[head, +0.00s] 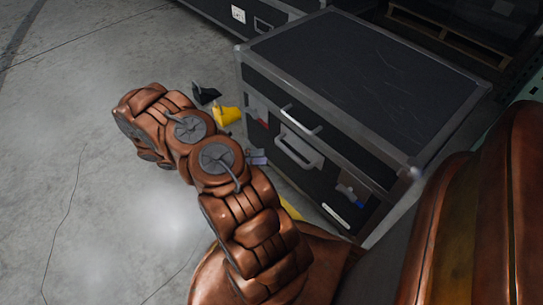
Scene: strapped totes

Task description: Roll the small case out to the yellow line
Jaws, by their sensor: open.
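A black case (365,85) with grey metal edges stands upright on the floor right of my arm. Its front has two pale handles (300,148). Its wheels cannot be made out. A short piece of yellow (291,209) shows low between my arm and the case front; it may be part of the yellow line, but my arm hides most of it. My copper-coloured arm reaches up and left in front of the case.
A small yellow object (226,115) and a black one (205,94) are near the case's left front corner. Another dark case (270,14) stands behind. A wooden pallet (450,38) lies at the back right. Grey concrete floor (75,150) is clear on the left.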

